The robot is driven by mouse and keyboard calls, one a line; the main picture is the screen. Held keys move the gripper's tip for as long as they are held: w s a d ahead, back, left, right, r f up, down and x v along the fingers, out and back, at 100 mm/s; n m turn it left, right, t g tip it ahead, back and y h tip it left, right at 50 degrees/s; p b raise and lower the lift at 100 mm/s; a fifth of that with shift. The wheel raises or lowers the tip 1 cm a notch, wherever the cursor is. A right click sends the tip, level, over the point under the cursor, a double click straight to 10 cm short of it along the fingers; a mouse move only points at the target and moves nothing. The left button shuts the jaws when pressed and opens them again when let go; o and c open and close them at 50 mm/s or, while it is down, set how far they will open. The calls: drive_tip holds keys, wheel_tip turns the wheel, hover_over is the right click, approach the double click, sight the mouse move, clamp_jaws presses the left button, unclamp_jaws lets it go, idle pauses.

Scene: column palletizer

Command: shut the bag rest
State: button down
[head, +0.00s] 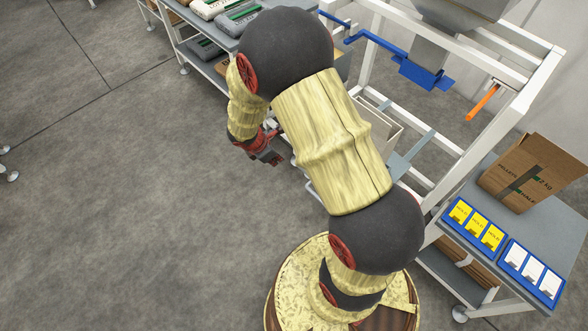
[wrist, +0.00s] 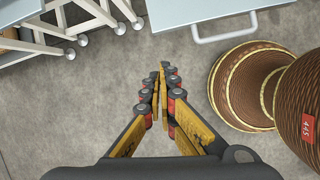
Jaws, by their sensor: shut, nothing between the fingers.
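My gripper (head: 274,158) is shut and empty, held over open floor left of the white frame. In the wrist view its fingertips (wrist: 162,70) meet, with bare floor beneath them. A pale grey panel with a white bar handle (wrist: 225,38), which looks like the bag rest (wrist: 205,10), is at the top of the wrist view, ahead and to the right of the fingertips. The gripper is apart from the handle. The panel is cut off by the picture's edge, so how far out it stands cannot be told. In the head view my arm hides most of that area.
The white frame (head: 545,75) holds a blue bracket (head: 425,74) and an orange lever (head: 482,102). Bags (head: 262,22) lie on a rack at the back.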

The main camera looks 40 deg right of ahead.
drive_tip(key=d+f+n+b, duration=0.2)
drive_tip(key=d+f+b, duration=0.3)
drive_tip(key=f, duration=1)
drive_tip(key=shift+s+d+b, duration=0.15)
drive_tip(key=shift+d+b, duration=0.25)
drive_tip(key=shift+d, duration=1.1)
